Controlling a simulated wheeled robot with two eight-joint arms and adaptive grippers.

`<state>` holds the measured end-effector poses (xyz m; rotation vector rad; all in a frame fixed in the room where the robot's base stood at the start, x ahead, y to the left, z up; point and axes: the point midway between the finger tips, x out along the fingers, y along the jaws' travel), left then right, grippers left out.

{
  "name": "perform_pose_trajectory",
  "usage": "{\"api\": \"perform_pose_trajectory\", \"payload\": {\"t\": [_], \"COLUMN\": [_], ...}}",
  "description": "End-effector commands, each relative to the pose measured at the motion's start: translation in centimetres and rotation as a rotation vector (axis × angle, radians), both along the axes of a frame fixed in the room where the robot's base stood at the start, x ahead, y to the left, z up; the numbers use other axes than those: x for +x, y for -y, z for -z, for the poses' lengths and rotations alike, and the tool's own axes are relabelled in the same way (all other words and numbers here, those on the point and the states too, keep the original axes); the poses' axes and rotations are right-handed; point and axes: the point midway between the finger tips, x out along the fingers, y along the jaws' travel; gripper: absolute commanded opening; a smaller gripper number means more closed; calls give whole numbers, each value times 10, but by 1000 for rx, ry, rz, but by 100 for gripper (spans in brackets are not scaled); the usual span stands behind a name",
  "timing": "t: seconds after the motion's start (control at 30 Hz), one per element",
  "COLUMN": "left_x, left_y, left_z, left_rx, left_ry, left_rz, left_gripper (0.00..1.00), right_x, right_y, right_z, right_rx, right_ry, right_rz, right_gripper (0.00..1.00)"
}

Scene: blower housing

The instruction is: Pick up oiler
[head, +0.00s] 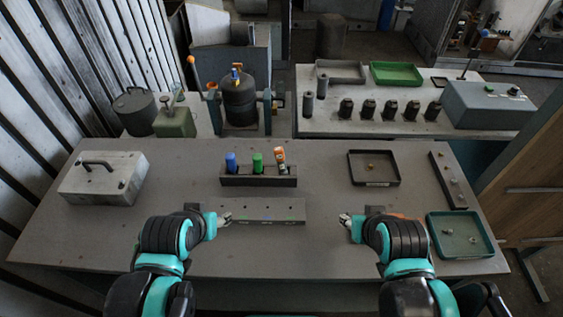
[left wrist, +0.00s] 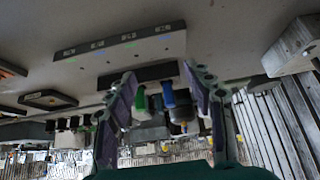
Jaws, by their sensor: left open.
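A dark rack (head: 258,181) in the middle of the table holds a blue-topped item (head: 231,162), a green-topped item (head: 257,162) and an orange-and-white item (head: 280,157), all upright. I cannot tell for sure which thing is the oiler. My left gripper (head: 226,218) is in front of the rack, by the left end of a grey labelled block (head: 275,211). In the left wrist view it (left wrist: 161,72) is open and empty, with the blue and green items showing beyond, between its fingers. My right gripper (head: 345,219) is right of the block; its jaws are too small to read.
A metal box with a handle (head: 104,178) sits at the left. A black tray (head: 373,168), a teal tray (head: 461,236) and a narrow dark strip (head: 448,180) are at the right. Behind the table stand a green can (head: 174,122) and a dark tank (head: 239,100).

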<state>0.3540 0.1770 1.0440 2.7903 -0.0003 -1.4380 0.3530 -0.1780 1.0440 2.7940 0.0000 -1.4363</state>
Motion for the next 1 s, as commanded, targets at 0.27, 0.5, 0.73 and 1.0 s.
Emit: {"api": "perform_pose_trajectory", "payload": {"t": [0.27, 0.5, 0.73, 1.0], "left_x": [61, 142, 199, 220], "left_y": [30, 83, 135, 159], "left_z": [-47, -63, -44, -22], "left_rx": [-59, -127, -172, -189], "left_ry": [-50, -125, -189, -217], "left_rz": [-11, -37, -65, -81], "left_gripper": [50, 50, 50, 50], "right_x": [0, 0, 0, 0], "right_y": [0, 0, 0, 0], "right_z": [-35, -71, -98, -105], "right_rx": [0, 0, 0, 0], "right_ry": [0, 0, 0, 0], "right_rz": [0, 0, 0, 0], "right_gripper": [40, 40, 40, 40]}}
